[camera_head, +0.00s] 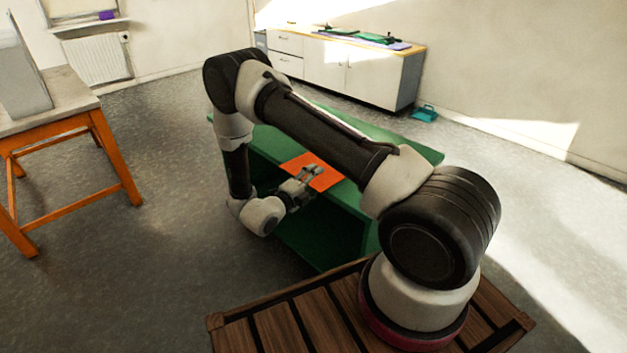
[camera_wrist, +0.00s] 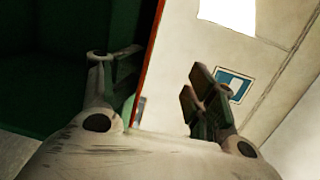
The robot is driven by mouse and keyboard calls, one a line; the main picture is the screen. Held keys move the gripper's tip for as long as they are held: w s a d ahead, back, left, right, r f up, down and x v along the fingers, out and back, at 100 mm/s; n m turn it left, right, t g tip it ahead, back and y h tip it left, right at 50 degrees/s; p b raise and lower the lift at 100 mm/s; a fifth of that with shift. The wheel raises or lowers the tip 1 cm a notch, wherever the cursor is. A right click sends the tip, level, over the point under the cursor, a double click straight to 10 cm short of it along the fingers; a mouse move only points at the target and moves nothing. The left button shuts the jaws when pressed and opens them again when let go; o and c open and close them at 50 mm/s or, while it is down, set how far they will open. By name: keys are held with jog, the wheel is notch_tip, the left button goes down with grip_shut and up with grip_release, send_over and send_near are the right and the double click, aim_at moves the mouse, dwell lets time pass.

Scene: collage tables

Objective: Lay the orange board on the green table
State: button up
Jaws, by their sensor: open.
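The orange board (camera_head: 325,178) lies flat on the top of the green table (camera_head: 408,151), at its near edge. My gripper (camera_head: 309,174) is at the board's near side, by the table edge, and is open with nothing held between its fingers. In the wrist view the board shows only as a thin orange edge (camera_wrist: 148,62) between the two fingers of my gripper (camera_wrist: 165,68). The dark green underside and inside of the table (camera_wrist: 45,70) fill the left there. I cannot tell whether a finger touches the board. My arm hides part of the table top.
A grey-topped table with orange legs (camera_head: 110,150) stands at the left. A white cabinet (camera_head: 350,75) with green and purple items stands against the back wall. A teal caddy (camera_head: 424,113) is on the floor beside it. Floor left of the green table is clear.

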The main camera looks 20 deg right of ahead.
jog(key=shift+f, duration=0.2)
dwell(0.4)
jog(key=shift+f, duration=1.4)
jog(key=w+v, duration=0.1)
jog(key=v, duration=0.8)
jog(key=shift+a+f, duration=0.25)
jog(key=shift+f, duration=0.05)
jog(key=shift+a+r, duration=0.1)
jog(key=a+r, duration=0.1)
jog(key=r, duration=0.2)
jog(key=s+a+r, duration=0.1)
jog(key=shift+a+r, duration=0.35)
jog(key=shift+r, duration=0.05)
